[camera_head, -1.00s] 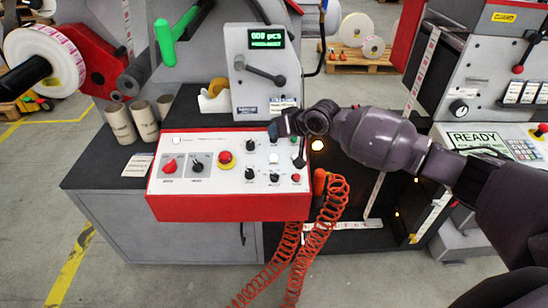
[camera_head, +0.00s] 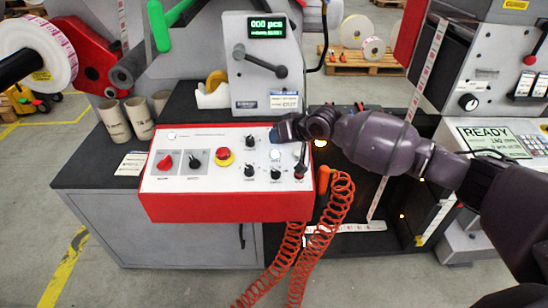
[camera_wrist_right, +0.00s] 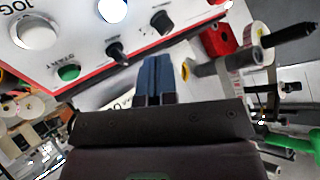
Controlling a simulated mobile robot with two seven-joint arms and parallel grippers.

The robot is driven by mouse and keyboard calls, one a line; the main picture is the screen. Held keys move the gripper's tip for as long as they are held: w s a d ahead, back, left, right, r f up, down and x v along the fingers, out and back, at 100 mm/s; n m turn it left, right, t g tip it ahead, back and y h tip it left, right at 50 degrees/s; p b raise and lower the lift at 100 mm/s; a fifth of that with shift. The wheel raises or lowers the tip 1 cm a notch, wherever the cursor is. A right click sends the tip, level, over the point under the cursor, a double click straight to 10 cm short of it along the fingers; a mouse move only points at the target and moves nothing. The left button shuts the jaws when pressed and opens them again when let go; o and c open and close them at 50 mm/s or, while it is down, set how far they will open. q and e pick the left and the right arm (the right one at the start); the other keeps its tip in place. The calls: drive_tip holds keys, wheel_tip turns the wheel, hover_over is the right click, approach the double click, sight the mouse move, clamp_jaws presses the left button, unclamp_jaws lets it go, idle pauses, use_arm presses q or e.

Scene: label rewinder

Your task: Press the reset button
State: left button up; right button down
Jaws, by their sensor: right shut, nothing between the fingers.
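The control panel (camera_head: 225,195) is a red box with a white sloped face. It carries a red mushroom button (camera_head: 223,156), knobs and several small buttons. No label reading "reset" is legible, so I cannot tell which button it is. My right gripper (camera_head: 275,134) is shut and empty, its blue fingertips over the panel's back right part, hiding what lies beneath. Contact cannot be told. In the right wrist view the shut fingers (camera_wrist_right: 155,82) point at the panel, near a green START button (camera_wrist_right: 68,72), a white JOG button (camera_wrist_right: 34,33) and black knobs. My left gripper is out of view.
A counter display (camera_head: 267,27) behind the panel reads "000 pcs". Below it is a black lever (camera_head: 265,68). Orange coiled hose (camera_head: 325,225) hangs at the panel's right. Cardboard cores (camera_head: 125,118) stand to the left. A second machine shows "READY" (camera_head: 486,134) at right.

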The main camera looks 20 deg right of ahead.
sight(277, 154)
wheel_tip(277, 154, down, 2)
drive_tip(key=shift+w+b, duration=0.15)
drive_tip(key=shift+b, duration=0.2)
drive_tip(key=shift+w+f, duration=0.15)
drive_tip(key=shift+f, duration=0.2)
drive_tip(key=shift+w+d+f+b, duration=0.1)
drive_tip(key=shift+w+f+b, duration=0.05)
drive_tip(key=shift+f+b, duration=0.3)
drive_tip(key=shift+r, duration=0.1)
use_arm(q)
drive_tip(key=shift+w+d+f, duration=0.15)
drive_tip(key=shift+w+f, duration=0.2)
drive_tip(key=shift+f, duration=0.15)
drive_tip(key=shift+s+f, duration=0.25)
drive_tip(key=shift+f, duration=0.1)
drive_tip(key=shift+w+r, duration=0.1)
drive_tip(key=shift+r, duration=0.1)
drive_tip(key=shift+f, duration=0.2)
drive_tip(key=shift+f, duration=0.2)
use_arm(e)
drive_tip(key=shift+w+f, duration=0.15)
drive_tip(key=shift+f, duration=0.35)
